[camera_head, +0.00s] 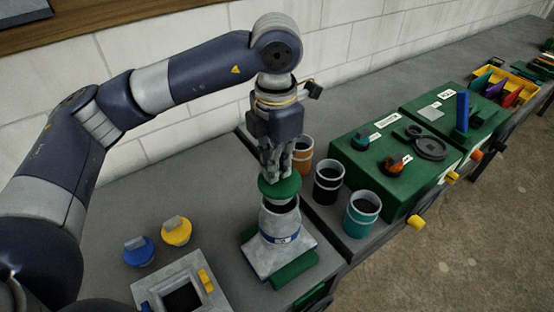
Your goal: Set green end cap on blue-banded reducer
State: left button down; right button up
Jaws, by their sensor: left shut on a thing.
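The green end cap (279,188) is held by my left gripper (278,170), whose fingers are shut on its top. The blue-banded reducer (280,240) stands upright on the bench, grey with a square flared base and a blue band with a small white mark. The cap is over the reducer's round mouth. Part of the dark opening shows below the cap's front edge, so the cap looks raised above the rim. Its exact height and centring are hard to tell. My right gripper is not in view.
Orange (302,152), black-and-grey (328,183) and teal (361,213) cylinders stand right of the reducer. Blue (139,251) and yellow (176,231) caps lie left. A square grey fitting (212,296) is in front. Green boxes (398,192) stand farther right.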

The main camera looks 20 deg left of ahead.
pick_arm(q)
notch_tip(320, 180, down, 3)
jog(key=shift+d+f+b, duration=0.1)
jog(key=shift+b, duration=0.55)
jog(key=shift+w+f, duration=0.1)
jog(key=shift+f, duration=0.4)
jog(key=shift+f+b, duration=0.1)
jog(key=shift+b, duration=0.2)
jog(key=shift+b, duration=0.3)
jog(key=shift+b, duration=0.35)
jog(key=shift+f+b, duration=0.55)
jog(key=shift+b, duration=0.05)
dwell(0.4)
